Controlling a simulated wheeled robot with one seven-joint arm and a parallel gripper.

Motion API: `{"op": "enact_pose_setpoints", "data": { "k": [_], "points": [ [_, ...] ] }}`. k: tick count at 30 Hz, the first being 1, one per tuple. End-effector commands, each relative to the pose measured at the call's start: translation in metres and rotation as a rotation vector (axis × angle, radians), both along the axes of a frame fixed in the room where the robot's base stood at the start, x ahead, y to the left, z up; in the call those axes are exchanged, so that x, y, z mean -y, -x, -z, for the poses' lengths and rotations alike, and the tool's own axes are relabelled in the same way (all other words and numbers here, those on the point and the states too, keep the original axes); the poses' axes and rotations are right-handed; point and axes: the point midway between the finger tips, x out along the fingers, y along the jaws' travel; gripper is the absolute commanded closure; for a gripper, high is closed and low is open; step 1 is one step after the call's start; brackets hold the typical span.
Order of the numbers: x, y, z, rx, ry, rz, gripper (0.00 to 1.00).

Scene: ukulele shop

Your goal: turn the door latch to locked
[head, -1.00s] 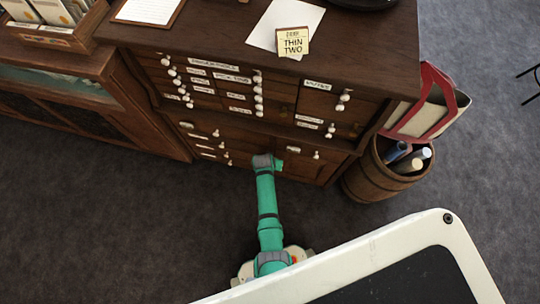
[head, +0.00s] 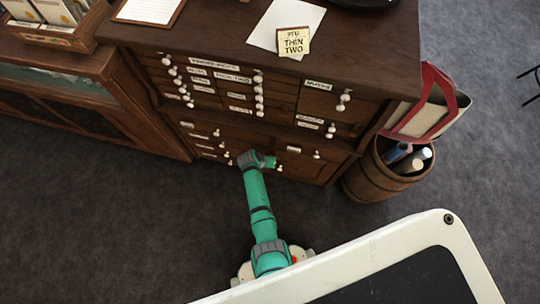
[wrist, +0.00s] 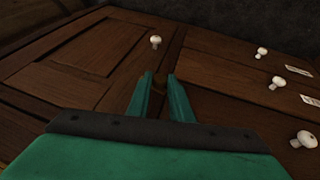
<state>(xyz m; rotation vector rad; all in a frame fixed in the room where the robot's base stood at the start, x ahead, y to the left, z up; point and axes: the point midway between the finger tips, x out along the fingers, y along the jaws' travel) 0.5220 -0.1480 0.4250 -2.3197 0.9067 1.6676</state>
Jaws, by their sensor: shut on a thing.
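My gripper (wrist: 161,80) reaches to the front of the dark wood cabinet. In the wrist view its two green fingers are close together around a small, dark brownish piece, the door latch (wrist: 160,86), at the seam beside the panelled door (wrist: 97,48). The fingers hide most of the latch, so I cannot tell its angle. A white knob (wrist: 155,41) sits on the door just beyond the fingertips. In the head view my gripper (head: 272,162) is at the cabinet's lower front, and the latch cannot be made out there.
Several white drawer knobs (wrist: 277,82) stick out to the right in the wrist view. The grey carpet (head: 110,220) in front is clear.

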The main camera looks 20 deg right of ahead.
Motion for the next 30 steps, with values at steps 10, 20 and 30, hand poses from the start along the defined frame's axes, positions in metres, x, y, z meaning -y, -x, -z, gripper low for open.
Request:
{"op": "enact_pose_setpoints", "data": {
  "k": [10,20,30],
  "points": [
    [-0.0057,-0.0048,0.0013,-0.122,0.183,-0.004,1.0],
    [-0.0066,-0.005,0.0027,-0.173,0.257,-0.002,1.0],
    [-0.0066,-0.0044,0.003,-0.178,0.262,-0.002,1.0]
  ]
}}
